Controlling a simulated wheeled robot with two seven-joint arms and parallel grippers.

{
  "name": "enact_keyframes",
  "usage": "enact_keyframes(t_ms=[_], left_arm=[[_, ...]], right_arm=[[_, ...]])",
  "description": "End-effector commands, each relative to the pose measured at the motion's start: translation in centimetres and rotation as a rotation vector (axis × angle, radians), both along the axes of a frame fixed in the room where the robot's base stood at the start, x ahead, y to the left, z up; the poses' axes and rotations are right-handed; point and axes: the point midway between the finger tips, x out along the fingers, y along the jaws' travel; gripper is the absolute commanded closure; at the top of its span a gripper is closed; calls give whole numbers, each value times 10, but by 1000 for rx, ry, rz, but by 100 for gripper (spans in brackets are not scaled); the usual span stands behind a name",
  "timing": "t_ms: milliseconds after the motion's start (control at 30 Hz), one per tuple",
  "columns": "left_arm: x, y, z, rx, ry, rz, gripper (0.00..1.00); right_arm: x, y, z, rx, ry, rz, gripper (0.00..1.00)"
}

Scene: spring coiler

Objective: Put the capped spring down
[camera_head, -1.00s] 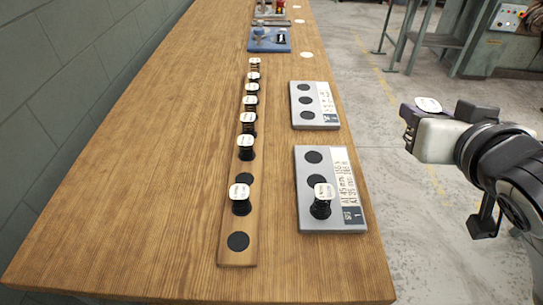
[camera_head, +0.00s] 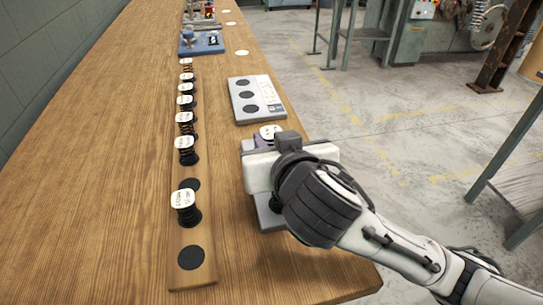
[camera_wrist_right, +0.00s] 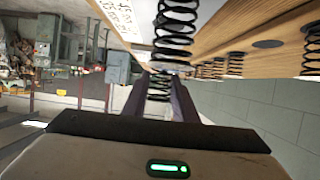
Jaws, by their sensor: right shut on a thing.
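My right gripper (camera_head: 266,145) is over the near grey plate (camera_head: 268,217), shut on a capped spring. The white cap (camera_head: 270,131) shows just past the fingers in the head view. In the right wrist view the held spring's dark coils (camera_wrist_right: 160,84) sit between the two fingers. My gripper and forearm hide most of the near plate in the head view. I cannot tell whether the held spring touches the plate. My left gripper is not in view.
A wooden strip (camera_head: 195,272) holds a row of capped springs, the nearest one (camera_head: 185,207) close to two bare black discs. A farther grey plate (camera_head: 257,99) has empty black discs. A blue tray (camera_head: 202,43) stands behind. The table's left side is clear.

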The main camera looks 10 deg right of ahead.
Motion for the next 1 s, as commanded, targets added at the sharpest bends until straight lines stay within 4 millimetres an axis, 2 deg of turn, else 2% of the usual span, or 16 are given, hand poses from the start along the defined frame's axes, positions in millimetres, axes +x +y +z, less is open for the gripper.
enact_keyframes(t_ms=[100,200,567,600,700,1000], left_arm=[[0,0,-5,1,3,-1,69],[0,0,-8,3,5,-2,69],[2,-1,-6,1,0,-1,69],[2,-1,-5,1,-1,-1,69],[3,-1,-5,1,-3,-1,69],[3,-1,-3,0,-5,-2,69]], right_arm=[[0,-1,-20,-5,4,1,96],[0,0,-32,-4,2,2,96],[-1,0,-36,-1,2,1,96],[-1,0,-36,-1,2,1,71],[-1,0,-35,-1,2,1,56],[0,0,-33,-1,1,1,56]])
